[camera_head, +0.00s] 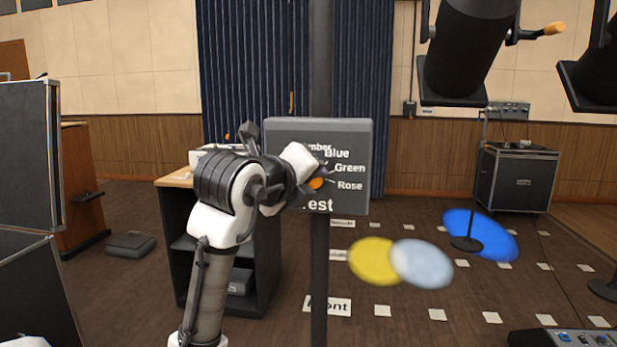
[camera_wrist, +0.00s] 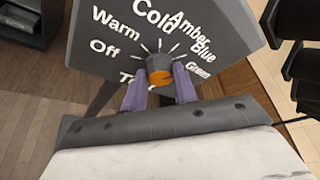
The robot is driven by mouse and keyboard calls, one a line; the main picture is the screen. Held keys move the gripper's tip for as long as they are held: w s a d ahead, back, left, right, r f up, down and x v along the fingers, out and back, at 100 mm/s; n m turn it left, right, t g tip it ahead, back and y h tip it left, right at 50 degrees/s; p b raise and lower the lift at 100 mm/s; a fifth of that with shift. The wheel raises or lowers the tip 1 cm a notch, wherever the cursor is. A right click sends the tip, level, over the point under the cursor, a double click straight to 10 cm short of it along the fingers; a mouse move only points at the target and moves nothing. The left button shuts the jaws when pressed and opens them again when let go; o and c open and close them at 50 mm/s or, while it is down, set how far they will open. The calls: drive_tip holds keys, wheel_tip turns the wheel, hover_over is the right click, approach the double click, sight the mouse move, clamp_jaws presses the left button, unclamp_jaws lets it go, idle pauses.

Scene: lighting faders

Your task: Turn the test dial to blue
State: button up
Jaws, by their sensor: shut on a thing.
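The test dial (camera_wrist: 159,68) is a small dark knob with an orange face on a grey panel (camera_wrist: 100,68). White ticks fan out around it, with the labels Off, Warm, Cold, Amber, Blue and Green readable in the wrist view. In the head view the panel (camera_head: 285,130) stands on a post, and the orange of the dial (camera_head: 317,183) shows beside my gripper. My gripper (camera_wrist: 160,80) has its two purple fingers on either side of the knob, shut on it. Which label the dial points at cannot be told. In the head view my arm covers the panel's left labels.
A dark cabinet (camera_head: 262,270) stands behind my arm. Large black lamps (camera_head: 465,50) hang at the upper right. Yellow, pale and blue light spots (camera_head: 480,233) lie on the floor. A fader console (camera_head: 570,338) is at the lower right edge.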

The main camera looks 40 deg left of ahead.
drive_tip(key=shift+r+m+g, duration=0.1)
drive_tip(key=shift+m+g, duration=0.3)
drive_tip(key=shift+m, duration=0.2)
drive_tip(key=shift+y, duration=0.3)
drive_tip(key=o, duration=1)
drive_tip(key=v, duration=1.3)
drive_tip(key=shift+s+d+r, duration=0.1)
drive_tip(key=shift+s+d, duration=0.05)
drive_tip(key=shift+s, duration=0.2)
